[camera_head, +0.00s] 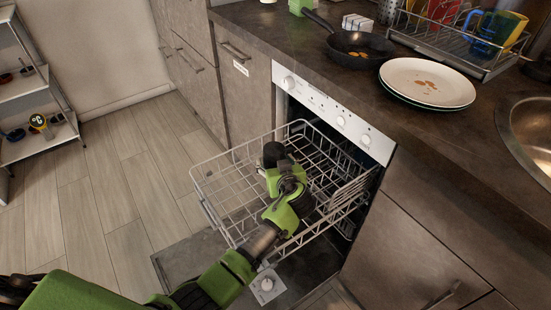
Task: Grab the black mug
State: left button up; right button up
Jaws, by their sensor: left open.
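My left arm reaches in from the lower left, over the pulled-out wire rack (222,190) of the dishwasher. My left gripper (273,154) is at the far end of the arm, above the rack, and is open. Its black parts and the green wrist cover much of the rack's middle. I cannot make out a separate black mug; the dark shape at the arm's end blends with the gripper. My right gripper is not in view.
The dishwasher door (190,258) is folded down under the rack. On the counter are a black pan (345,42), stacked white plates (428,80), a dish rack (440,42) with coloured mugs (496,30), and a sink (530,125). Shelves (22,85) stand left; floor between is clear.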

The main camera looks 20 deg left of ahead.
pick_arm(q)
jog(key=shift+x, duration=0.75)
jog(key=c, duration=1.1)
jog(key=shift+r, duration=0.1)
jog(key=shift+r, duration=0.15)
